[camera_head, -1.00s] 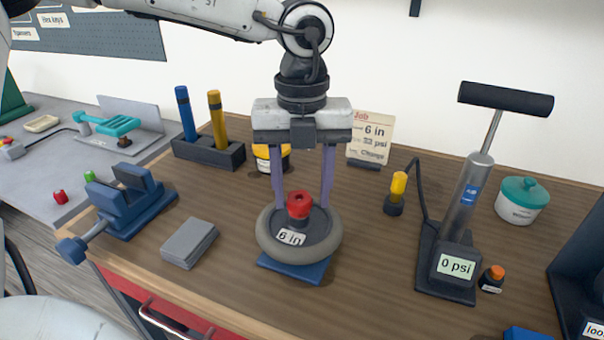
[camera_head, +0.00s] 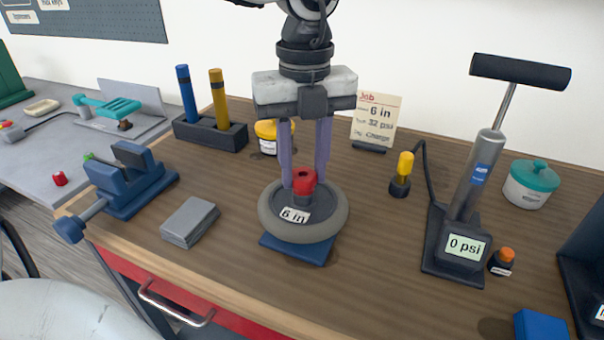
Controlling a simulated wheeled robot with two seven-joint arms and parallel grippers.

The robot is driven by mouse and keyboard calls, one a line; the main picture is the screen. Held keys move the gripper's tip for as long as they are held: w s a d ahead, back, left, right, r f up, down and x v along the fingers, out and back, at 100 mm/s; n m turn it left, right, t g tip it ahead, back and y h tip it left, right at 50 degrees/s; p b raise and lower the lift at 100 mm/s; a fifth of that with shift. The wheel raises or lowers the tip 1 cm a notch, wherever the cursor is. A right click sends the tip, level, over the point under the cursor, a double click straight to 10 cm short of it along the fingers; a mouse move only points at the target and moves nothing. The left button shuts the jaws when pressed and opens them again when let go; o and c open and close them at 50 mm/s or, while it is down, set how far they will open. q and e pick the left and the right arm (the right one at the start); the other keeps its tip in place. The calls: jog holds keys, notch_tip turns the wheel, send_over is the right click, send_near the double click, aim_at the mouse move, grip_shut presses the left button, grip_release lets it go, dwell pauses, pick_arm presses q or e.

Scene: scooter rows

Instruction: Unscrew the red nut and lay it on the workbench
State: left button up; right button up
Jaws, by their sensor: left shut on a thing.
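The red nut (camera_head: 304,181) sits at the middle of a small grey wheel (camera_head: 330,222) with a "6 in" label. The wheel lies flat on a blue stand (camera_head: 296,249) on the wooden workbench (camera_head: 380,285). My left gripper (camera_head: 304,178) points straight down from above, with its two purple fingers on either side of the red nut, shut on it. I cannot tell whether the nut is still threaded on. My right gripper is not in view.
A grey block (camera_head: 190,222) and a blue vise (camera_head: 128,185) stand left of the wheel. A pump (camera_head: 468,215) reading "0 psi" and a yellow-topped fitting (camera_head: 402,175) stand right. A job card (camera_head: 376,120) stands behind. Bench space in front is clear.

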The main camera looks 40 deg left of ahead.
pick_arm(q)
jog(key=shift+w+d+n+b, duration=0.2)
jog(key=shift+d+n+b, duration=0.05)
jog(key=shift+n+b, duration=0.5)
jog(key=n+b, duration=0.1)
jog(key=n, duration=0.2)
jog(key=shift+b, duration=0.35)
jog(key=shift+n, duration=0.75)
jog(key=n+b, duration=0.1)
jog(key=n, duration=0.1)
jog(key=shift+n, duration=0.4)
jog(key=shift+r+n+b, duration=0.15)
jog(key=shift+n+b, duration=0.15)
jog(key=shift+n, duration=0.7)
jog(key=o, duration=1.1)
jog(key=shift+d, duration=0.2)
jog(key=shift+a, duration=0.2)
